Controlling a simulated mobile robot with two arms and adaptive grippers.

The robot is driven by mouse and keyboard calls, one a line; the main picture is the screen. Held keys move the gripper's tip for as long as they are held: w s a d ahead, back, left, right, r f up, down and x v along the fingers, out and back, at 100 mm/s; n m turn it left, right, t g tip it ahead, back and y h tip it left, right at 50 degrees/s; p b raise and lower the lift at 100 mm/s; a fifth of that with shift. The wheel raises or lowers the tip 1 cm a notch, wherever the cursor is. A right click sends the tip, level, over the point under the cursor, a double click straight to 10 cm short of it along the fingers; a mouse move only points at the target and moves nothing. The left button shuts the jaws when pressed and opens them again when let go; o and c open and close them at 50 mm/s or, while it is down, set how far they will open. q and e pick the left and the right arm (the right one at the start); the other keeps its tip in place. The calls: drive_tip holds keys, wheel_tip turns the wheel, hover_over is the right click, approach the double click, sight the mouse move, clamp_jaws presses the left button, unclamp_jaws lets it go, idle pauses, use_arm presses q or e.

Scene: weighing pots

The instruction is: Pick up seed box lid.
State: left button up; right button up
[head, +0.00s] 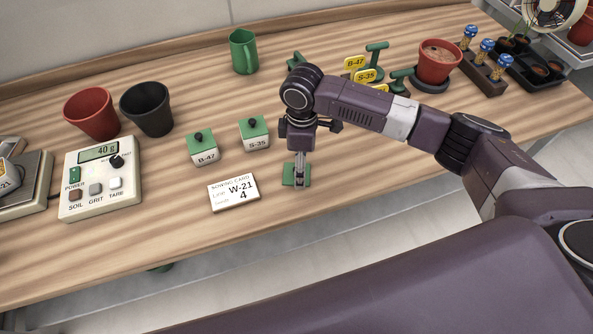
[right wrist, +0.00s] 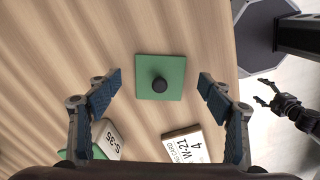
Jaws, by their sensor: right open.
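The seed box lid, a flat green square with a round black knob, lies on the wooden table in the right wrist view (right wrist: 146,72). In the head view its edges (head: 288,182) show around my right gripper (head: 299,184), which points down over it and partly hides it. In the right wrist view the fingers of my right gripper (right wrist: 160,90) are spread wide, one on each side of the lid and apart from it. My left gripper (right wrist: 262,92) shows at the right of that view, off the table, its fingers apart and empty.
Lidded seed boxes B-47 (head: 206,158) and S-35 (head: 258,145) and a sowing card (head: 234,193) stand left of the lid. A scale panel (head: 100,190), red pot (head: 91,113), black pot (head: 147,110) and green mug (head: 243,52) are farther off. The table's front edge is near.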

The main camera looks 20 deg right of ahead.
drive_tip(key=shift+f, duration=0.9)
drive_tip(key=shift+c, duration=0.3)
drive_tip(key=shift+s, duration=0.1)
drive_tip(key=c, duration=1.9)
